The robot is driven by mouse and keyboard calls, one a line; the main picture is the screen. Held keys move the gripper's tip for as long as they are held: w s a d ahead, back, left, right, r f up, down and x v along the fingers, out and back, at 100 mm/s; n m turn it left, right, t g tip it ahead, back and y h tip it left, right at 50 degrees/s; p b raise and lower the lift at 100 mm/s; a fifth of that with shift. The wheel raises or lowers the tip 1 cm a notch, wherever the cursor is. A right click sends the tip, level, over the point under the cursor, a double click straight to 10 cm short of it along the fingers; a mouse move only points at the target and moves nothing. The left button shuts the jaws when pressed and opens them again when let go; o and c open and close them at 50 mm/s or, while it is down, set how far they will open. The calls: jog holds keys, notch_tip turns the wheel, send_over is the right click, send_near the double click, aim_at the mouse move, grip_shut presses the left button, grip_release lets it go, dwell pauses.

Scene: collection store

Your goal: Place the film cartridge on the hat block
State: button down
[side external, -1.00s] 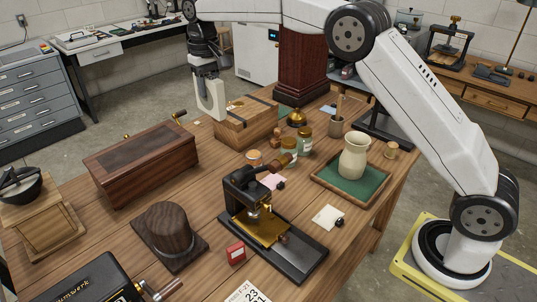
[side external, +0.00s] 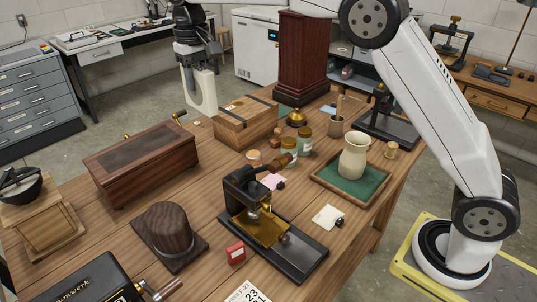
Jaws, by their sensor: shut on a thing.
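The hat block (side external: 168,229) is a dark brown wooden hat shape on a flat dark base, at the front left of the table. My gripper (side external: 198,68) is dark and points down at the back left, beyond the wooden box with dark straps, well apart from the hat block. It is shut, with a pale upright piece (side external: 203,94) at its lower end. I cannot tell from this view whether this piece is the film cartridge. A small red box (side external: 235,252) with a pale label stands right of the hat block.
The strapped wooden box (side external: 246,123) is near my gripper. A long dark chest (side external: 141,166) stands behind the hat block. A black and brass press (side external: 262,217) is to its right, and a black cranked machine (side external: 91,282) in front. A jug (side external: 354,156) stands on a green-lined tray (side external: 326,180).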

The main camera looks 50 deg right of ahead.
jog(key=s+a, duration=0.6)
jog(key=s, duration=0.4)
jog(key=s+a, duration=0.6)
jog(key=s, duration=0.4)
jog(key=shift+n, duration=0.3)
jog(key=f, duration=0.5)
jog(key=shift+w+d+f, duration=0.25)
jog(key=shift+f, duration=0.15)
jog(key=shift+w, duration=0.1)
jog(key=w+a+f, duration=0.2)
jog(key=w+f, duration=0.2)
jog(key=w, duration=0.2)
jog(key=w+a+f, duration=0.3)
jog(key=w+f, duration=0.2)
jog(key=w, duration=0.1)
jog(key=shift+a+f, duration=0.15)
jog(key=shift+a, duration=0.1)
